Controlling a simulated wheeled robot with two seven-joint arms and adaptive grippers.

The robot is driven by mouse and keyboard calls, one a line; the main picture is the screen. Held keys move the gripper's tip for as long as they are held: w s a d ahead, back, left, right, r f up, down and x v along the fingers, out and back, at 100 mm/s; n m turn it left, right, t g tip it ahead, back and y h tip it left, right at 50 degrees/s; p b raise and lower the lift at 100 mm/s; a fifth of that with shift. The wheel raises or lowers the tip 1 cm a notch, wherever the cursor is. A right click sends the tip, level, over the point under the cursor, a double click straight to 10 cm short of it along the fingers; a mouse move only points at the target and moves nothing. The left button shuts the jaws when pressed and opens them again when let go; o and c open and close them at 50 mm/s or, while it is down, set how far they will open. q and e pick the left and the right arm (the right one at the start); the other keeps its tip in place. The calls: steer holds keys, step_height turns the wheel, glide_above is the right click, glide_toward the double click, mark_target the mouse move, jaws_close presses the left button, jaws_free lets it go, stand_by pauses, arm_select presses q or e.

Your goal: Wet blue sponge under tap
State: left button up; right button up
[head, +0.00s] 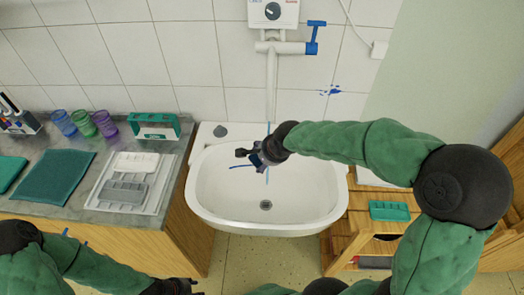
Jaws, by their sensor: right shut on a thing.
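My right arm reaches in from the right over the white sink (322,205). My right gripper (255,156) is over the back part of the basin, shut on the blue sponge (258,159). The sponge shows only as a small dark blue patch, mostly hidden by the fingers. The tap (271,85) is a white pipe coming down from the wall, with a blue lever (314,38) at its right. My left gripper (176,287) is low at the bottom edge, partly cut off, away from the sink.
The counter (88,155) left of the sink holds coloured cups (83,123), a green holder (155,126), a teal cloth (55,176) and a white tray (154,201) with light and grey blocks. A wooden shelf (352,217) with a green box (389,211) stands at right. The basin's front is clear.

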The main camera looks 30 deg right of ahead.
steer(key=s+a, duration=0.1)
steer(key=s+b, duration=0.1)
steer(key=s, duration=0.1)
steer(key=s+a+b, duration=0.1)
steer(key=shift+s+a, duration=0.3)
steer(key=shift+a, duration=0.05)
stand_by(1.3)
steer(key=shift+s+a+r+p, duration=0.25)
steer(key=shift+s+a+r, duration=0.15)
steer(key=shift+s+r, duration=0.3)
steer(key=shift+s+a+r+p, duration=0.25)
steer(key=shift+s+a+r, duration=0.2)
steer(key=shift+s+r, duration=0.25)
steer(key=shift+s+a+r+p, duration=0.25)
steer(key=shift+s+a+r, duration=0.15)
steer(key=shift+s+r, duration=0.3)
steer(key=shift+f, duration=0.1)
